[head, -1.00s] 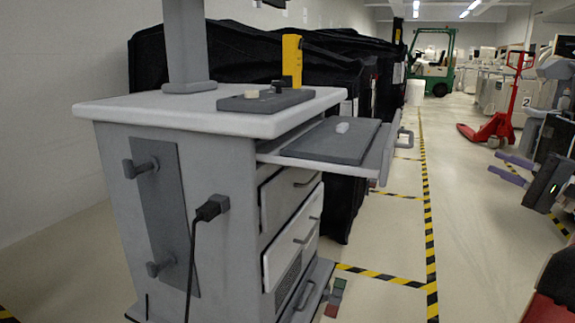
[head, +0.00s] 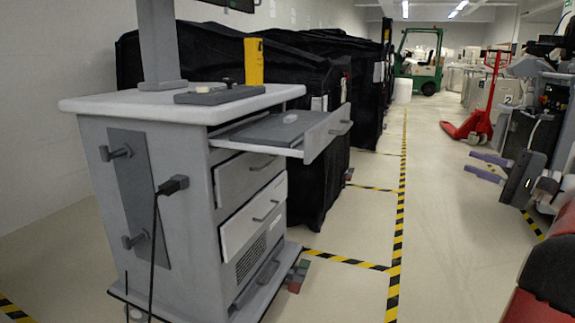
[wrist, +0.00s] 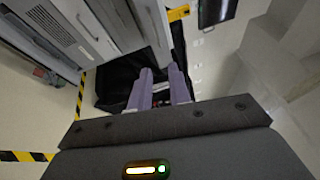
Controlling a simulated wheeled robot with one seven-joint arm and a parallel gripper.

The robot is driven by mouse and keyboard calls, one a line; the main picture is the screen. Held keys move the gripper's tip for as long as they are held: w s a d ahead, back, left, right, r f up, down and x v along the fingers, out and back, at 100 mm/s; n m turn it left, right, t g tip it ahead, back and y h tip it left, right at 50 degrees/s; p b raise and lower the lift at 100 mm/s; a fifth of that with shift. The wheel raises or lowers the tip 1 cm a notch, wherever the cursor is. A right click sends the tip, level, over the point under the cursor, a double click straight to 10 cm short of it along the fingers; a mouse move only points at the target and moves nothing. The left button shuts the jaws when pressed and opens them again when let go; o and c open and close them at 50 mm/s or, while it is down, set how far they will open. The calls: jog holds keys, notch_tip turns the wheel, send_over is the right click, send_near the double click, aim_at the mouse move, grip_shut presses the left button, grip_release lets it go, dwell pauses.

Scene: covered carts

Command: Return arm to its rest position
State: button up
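My gripper (head: 476,164) is at the right in the head view, to the right of the grey cart and apart from it. Its two purple fingers are spread with a gap between them and nothing held. They also show in the wrist view (wrist: 161,78), with black cover cloth beyond them. The grey cart (head: 160,190) stands at the left with its top drawer (head: 325,131) pulled out.
Black-covered carts (head: 325,180) line the wall behind the grey cart. A red pallet jack (head: 475,125) and a green forklift (head: 420,62) stand farther back. The floor between the cart and my gripper is clear, with yellow-black tape (head: 398,220).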

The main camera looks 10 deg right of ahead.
jog(key=a+f+n+g+h+p, duration=0.1)
jog(key=a+f+g, duration=0.25)
jog(key=a, duration=0.95)
jog(key=a+f+n+g+h+p, duration=0.15)
jog(key=a+g, duration=0.35)
jog(key=a, duration=0.8)
jog(key=s+a+f+n+g+h+p, duration=0.1)
jog(key=s+a+f+n+h, duration=0.3)
jog(key=s, duration=0.5)
jog(key=s+a+f+n+h+p, duration=0.2)
jog(key=s+a+f+n+h, duration=0.2)
jog(key=s, duration=0.5)
notch_tip(320, 180, down, 3)
jog(key=a+n, duration=0.1)
jog(key=a, duration=0.1)
jog(key=shift+s+a+f+n+g, duration=0.2)
jog(key=shift+a+n+g, duration=0.15)
jog(key=shift+a, duration=0.05)
